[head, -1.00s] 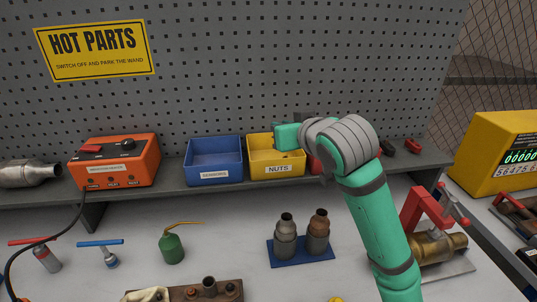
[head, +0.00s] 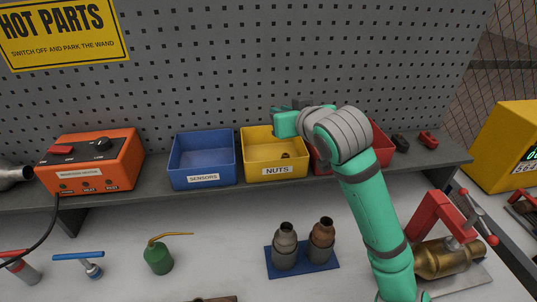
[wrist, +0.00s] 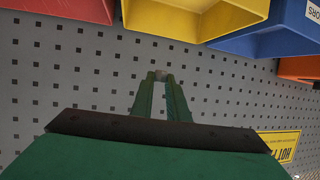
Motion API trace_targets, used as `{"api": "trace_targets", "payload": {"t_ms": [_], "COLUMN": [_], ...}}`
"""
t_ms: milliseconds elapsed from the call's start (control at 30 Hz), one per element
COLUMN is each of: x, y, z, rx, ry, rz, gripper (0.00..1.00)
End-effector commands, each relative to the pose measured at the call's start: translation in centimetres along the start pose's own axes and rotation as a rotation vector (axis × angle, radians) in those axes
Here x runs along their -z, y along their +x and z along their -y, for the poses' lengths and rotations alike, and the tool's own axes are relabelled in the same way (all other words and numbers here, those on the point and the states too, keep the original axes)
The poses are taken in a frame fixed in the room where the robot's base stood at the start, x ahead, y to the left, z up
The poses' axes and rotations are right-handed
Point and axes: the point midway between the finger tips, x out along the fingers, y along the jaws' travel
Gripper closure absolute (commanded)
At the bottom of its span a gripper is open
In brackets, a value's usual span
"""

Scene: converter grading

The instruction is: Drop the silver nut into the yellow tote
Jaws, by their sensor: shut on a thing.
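The yellow tote (head: 276,171), labelled NUTS, stands on the shelf between the blue and red bins. A small brownish nut (head: 286,155) shows inside it. My gripper (head: 281,108) is above the tote's back part, in front of the pegboard, partly hidden behind my own wrist. In the wrist view my gripper (wrist: 160,80) is shut on a small grey piece, the silver nut (wrist: 160,74), at the fingertips.
A blue SENSORS bin (head: 203,181) is left of the tote and a red bin (head: 380,145) right of it, partly behind my arm. An orange heater box (head: 92,165) stands further left. The pegboard (head: 230,60) rises close behind.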

Motion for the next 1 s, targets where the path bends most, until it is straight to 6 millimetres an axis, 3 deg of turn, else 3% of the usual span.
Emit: {"api": "trace_targets", "payload": {"t_ms": [200, 633, 667, 733, 1000], "x": [-1.8, -2.3, -2.3, -2.3, -2.3], "y": [0.8, 1.1, 1.1, 1.1, 1.1], "z": [0.2, 0.5, 0.5, 0.5, 0.4], "rx": [0.003, 0.006, 0.006, 0.006, 0.006], "ry": [-0.001, -0.003, -0.002, -0.002, -0.002], "rz": [0.001, -0.001, -0.001, -0.001, 0.000], "gripper": [1.00, 1.00, 0.81, 0.64, 0.64]}}
